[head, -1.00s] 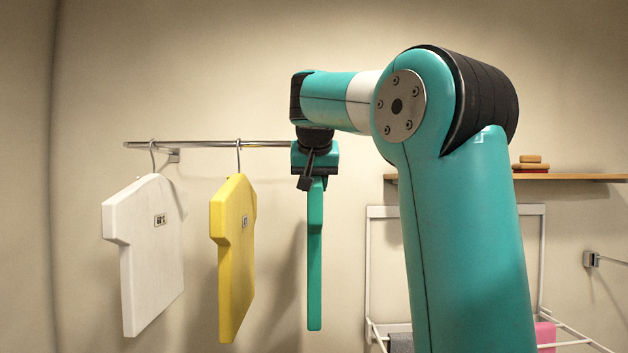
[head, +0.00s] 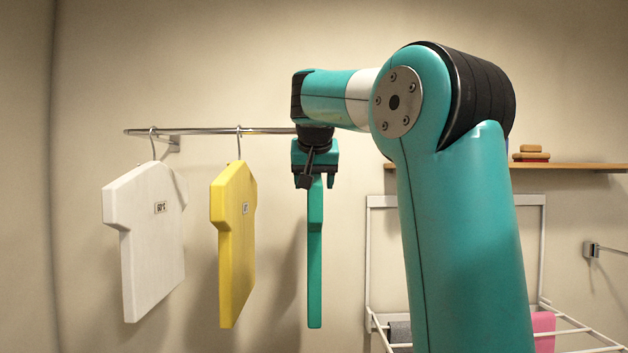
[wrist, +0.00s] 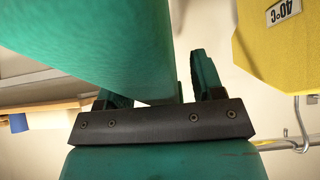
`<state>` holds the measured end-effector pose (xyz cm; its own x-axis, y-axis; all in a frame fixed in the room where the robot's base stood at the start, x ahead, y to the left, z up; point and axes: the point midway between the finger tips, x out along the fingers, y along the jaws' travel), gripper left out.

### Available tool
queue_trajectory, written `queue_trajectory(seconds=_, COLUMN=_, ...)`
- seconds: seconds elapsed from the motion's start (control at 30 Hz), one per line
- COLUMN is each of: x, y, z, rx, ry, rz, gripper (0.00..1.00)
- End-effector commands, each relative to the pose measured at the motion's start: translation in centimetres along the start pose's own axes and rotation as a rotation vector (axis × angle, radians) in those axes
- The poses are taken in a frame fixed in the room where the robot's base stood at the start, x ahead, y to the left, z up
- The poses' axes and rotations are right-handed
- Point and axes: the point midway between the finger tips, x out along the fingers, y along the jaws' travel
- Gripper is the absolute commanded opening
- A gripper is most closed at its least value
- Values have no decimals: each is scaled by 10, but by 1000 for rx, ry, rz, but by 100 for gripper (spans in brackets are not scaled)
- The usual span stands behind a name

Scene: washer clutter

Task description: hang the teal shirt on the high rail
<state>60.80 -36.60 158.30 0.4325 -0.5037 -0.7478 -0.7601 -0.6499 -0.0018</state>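The teal shirt (head: 315,260) hangs upright, seen edge-on, below my gripper (head: 315,182). In the wrist view the shirt (wrist: 110,45) fills the upper left and narrows between my fingers (wrist: 160,92). The fingers stand apart on its two sides, with a light gap at the right finger, so my gripper looks open around the shirt's top. The high rail (head: 200,131) runs on the wall from the left to behind my wrist; it also shows in the wrist view (wrist: 270,146). Whether the teal shirt's hook sits on the rail is hidden.
A white shirt (head: 150,235) and a yellow shirt (head: 235,250) hang on the rail left of the teal one. At right are a wooden shelf (head: 580,168), a white drying rack (head: 543,250) with cloths, and a wall bracket (head: 590,250).

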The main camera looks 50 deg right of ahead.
Motion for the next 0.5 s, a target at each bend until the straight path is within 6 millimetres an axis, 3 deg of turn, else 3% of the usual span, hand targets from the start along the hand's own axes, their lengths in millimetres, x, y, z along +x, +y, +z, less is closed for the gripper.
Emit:
queue_trajectory(seconds=0.27, x=-5, y=0, z=0, rx=0, ry=-1, rz=0, gripper=61)
queue_trajectory(seconds=0.37, x=-19, y=-1, z=0, rx=0, ry=1, rz=-1, gripper=61)
queue_trajectory(seconds=0.5, x=-53, y=-2, z=-2, rx=-1, ry=3, rz=-4, gripper=61)
